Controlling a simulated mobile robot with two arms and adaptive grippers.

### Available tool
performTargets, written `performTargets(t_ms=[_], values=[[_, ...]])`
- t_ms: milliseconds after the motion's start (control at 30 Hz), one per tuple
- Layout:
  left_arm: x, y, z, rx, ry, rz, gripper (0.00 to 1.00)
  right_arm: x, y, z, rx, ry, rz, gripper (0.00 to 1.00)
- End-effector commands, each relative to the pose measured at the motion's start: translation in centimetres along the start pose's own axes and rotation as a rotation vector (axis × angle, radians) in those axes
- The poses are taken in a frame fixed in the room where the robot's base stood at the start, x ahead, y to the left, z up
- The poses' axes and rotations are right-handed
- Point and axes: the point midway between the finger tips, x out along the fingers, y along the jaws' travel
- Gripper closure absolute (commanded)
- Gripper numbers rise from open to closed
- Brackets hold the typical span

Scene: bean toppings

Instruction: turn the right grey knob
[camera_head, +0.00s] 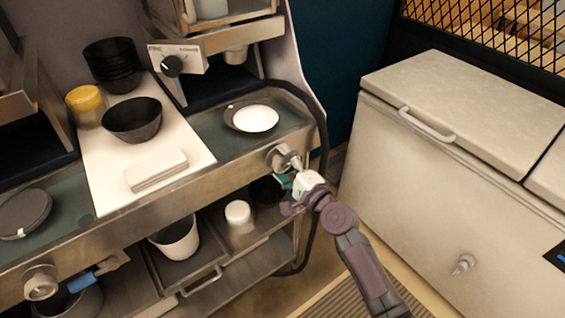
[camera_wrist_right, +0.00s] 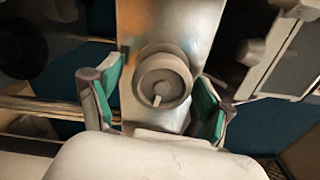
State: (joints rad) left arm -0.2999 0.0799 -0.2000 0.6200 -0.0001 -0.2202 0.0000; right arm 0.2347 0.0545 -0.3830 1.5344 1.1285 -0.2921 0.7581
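The right grey knob (camera_head: 279,157) is round and sits on the metal front edge of the counter, below the white plate. In the right wrist view the knob (camera_wrist_right: 164,80) faces me, with a short pale bar at its lower part. My right gripper (camera_head: 289,181) is just in front of and below the knob. Its green-padded fingers are spread in the wrist view (camera_wrist_right: 157,97), one to each side of the knob, with visible gaps. It holds nothing. Another grey knob (camera_head: 41,282) is at the lower left. My left gripper is not in view.
A white plate (camera_head: 255,119) lies on the counter above the knob. A black hose (camera_head: 322,130) hangs just right of it. Below, a shelf holds a white jar (camera_head: 238,212) and a white bucket (camera_head: 176,240). A white chest freezer (camera_head: 440,180) stands at right.

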Motion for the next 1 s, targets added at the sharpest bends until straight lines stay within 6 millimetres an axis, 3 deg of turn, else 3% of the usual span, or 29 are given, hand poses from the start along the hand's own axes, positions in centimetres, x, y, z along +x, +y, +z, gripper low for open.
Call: performTargets(t_ms=[367, 800, 1000], values=[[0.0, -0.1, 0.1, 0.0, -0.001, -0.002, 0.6, -0.6, -0.1, 0.0, -0.001, 0.001, -0.001, 0.18], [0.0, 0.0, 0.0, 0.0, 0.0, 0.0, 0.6, -9.1, 0.1, 0.0, -0.003, 0.0, 0.002, 0.18], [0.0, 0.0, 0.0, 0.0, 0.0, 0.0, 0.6, -11.5, 0.0, 0.0, -0.002, 0.001, 0.0, 0.18]])
